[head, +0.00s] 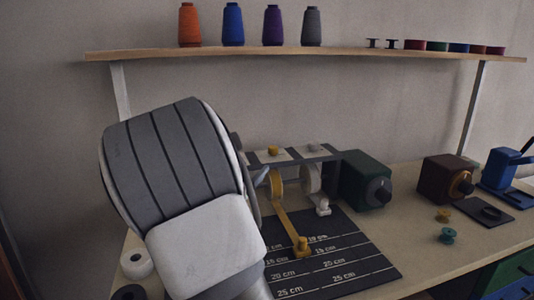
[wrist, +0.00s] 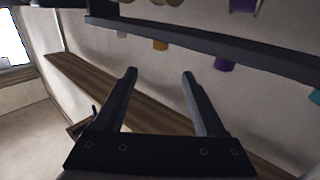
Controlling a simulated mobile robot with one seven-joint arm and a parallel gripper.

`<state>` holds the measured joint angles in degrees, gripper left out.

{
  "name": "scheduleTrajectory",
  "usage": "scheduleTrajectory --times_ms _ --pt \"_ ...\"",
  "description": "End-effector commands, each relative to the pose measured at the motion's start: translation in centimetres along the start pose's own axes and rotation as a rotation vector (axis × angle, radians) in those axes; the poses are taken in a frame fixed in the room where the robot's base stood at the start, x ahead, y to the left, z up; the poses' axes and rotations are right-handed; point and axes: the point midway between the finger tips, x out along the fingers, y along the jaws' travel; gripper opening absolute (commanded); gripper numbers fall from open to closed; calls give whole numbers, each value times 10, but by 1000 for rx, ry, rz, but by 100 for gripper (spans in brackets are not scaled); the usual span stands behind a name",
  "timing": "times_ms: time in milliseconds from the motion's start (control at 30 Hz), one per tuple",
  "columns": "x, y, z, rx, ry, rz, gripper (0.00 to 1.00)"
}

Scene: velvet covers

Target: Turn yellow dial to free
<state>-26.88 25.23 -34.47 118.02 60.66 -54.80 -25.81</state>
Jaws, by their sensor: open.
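The yellow dial (head: 273,151) is a small knob on top of a black-and-white striped bar in the head view. Any wording beside it is too small to read, so its setting cannot be told. Below it a yellow reel holds a yellow strap (head: 288,222) that runs down onto the measuring mat. My gripper (wrist: 159,73) shows in the wrist view with its two dark fingers apart and nothing between them. In the head view my arm hides it. The dial cannot be made out in the wrist view.
A white reel (head: 312,178) stands beside the yellow one. A green box (head: 363,180) with a dark knob is close on the right, a maroon box (head: 445,181) farther right. A shelf (head: 300,54) with thread cones runs above. The black mat (head: 350,262) lies in front.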

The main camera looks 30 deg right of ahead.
Motion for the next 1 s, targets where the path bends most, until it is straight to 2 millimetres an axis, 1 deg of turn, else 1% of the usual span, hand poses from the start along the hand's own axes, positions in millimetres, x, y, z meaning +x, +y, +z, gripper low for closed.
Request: scheduleTrajectory --times_ms 167,300,500,700,833,1000 --pt "30 2 2 0 2 3 72" --pt "61 1 2 1 2 2 72" --pt "103 1 2 1 1 1 72" --pt "138 1 1 0 1 0 72" --pt "154 0 0 1 0 -1 72" --pt "165 0 0 1 -1 -2 72"
